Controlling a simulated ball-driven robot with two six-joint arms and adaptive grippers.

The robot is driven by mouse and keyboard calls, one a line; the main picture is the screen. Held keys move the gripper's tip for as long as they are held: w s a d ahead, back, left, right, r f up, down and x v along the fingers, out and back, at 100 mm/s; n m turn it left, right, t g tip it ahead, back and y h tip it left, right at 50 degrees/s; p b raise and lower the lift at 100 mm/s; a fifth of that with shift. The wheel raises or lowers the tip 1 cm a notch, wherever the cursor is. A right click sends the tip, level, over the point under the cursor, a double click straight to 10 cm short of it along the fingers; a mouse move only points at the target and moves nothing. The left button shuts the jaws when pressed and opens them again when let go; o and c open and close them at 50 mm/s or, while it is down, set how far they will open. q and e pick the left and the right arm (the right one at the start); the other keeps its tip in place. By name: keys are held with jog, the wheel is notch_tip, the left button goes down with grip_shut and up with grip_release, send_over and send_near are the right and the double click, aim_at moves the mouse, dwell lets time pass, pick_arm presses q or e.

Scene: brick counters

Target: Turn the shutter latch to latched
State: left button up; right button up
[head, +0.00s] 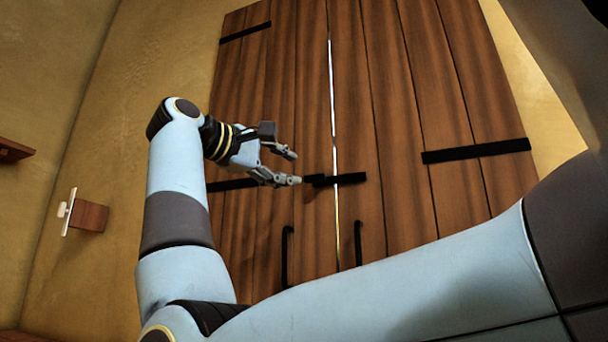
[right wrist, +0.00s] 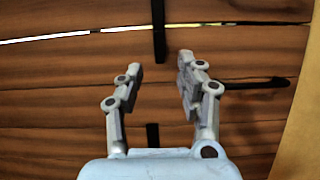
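Closed wooden shutters (head: 400,100) meet at a bright narrow gap. The black shutter latch (head: 350,179) lies about level across that gap at mid-height. In the right wrist view, the latch (right wrist: 158,30) is a dark bar crossing the bright line, its near end between and just ahead of my fingertips. My right gripper (head: 294,168) is open and empty, just left of the latch; its lower fingertip appears close to the latch's left end. In the right wrist view, both fingers of the gripper (right wrist: 160,63) stand apart. I cannot tell whether they touch the latch. My left gripper is not in view.
Two black handles (head: 287,255) (head: 358,243) stand on the shutters below the latch. Black hinge straps (head: 476,151) cross the boards. A wooden block with a white plate (head: 68,212) projects from the left wall. My own arm crosses the lower foreground.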

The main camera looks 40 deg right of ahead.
jog(key=a, duration=0.4)
jog(key=shift+s, duration=0.25)
